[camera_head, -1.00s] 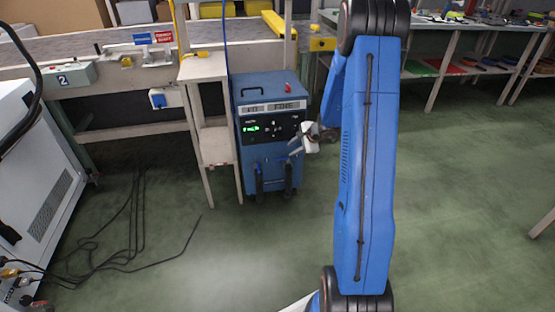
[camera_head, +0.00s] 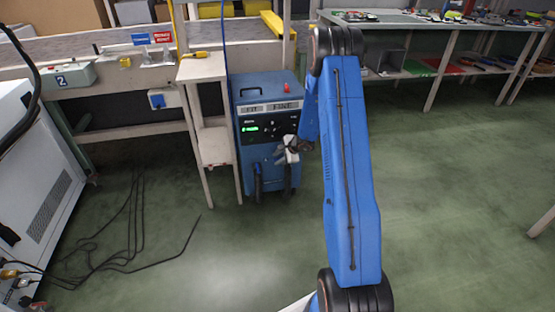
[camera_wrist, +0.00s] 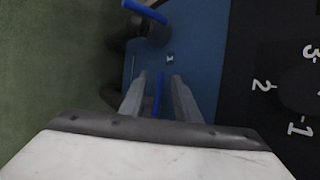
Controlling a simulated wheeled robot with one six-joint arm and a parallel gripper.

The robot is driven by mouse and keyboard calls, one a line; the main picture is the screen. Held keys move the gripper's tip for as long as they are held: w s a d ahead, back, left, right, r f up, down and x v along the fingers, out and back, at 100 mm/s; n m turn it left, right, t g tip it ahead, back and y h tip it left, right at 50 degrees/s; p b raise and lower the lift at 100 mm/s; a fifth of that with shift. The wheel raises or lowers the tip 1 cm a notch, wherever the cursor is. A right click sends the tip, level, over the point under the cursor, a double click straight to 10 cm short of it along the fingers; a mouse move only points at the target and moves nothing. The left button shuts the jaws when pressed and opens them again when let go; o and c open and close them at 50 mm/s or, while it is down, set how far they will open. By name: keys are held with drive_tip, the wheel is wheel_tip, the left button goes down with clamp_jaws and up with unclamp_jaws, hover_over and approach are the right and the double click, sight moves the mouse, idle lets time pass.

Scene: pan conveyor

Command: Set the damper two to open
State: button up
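The blue machine (camera_head: 270,88) has two dark pipes on its lower front, a left one (camera_head: 258,183) and a right one (camera_head: 290,178). My gripper (camera_head: 279,158) is at the machine's front, just above these pipes. In the wrist view my gripper (camera_wrist: 158,92) has its two fingers apart, one on each side of a thin blue lever (camera_wrist: 157,93). Small gaps show between the lever and the fingers. A second blue lever (camera_wrist: 148,11) sits on a dark fitting (camera_wrist: 126,34) beyond. A small white label (camera_wrist: 170,58) is too small to read surely.
A black panel (camera_wrist: 265,70) with dial numbers is close beside my gripper in the wrist view. A narrow wooden stand (camera_head: 203,68) is just left of the machine. Cables (camera_head: 135,230) lie on the floor at left.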

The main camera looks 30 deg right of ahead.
drive_tip(key=shift+w+a+f, duration=0.1)
drive_tip(key=shift+w+f, duration=0.05)
drive_tip(key=shift+f, duration=0.05)
clamp_jaws()
idle(0.3)
drive_tip(key=s+d+n+g+y, duration=0.4)
drive_tip(key=n+g, duration=0.4)
drive_tip(key=n, duration=0.7)
drive_tip(key=shift+s+d+y, duration=0.25)
drive_tip(key=shift+s+y, duration=0.35)
drive_tip(key=shift+s, duration=0.1)
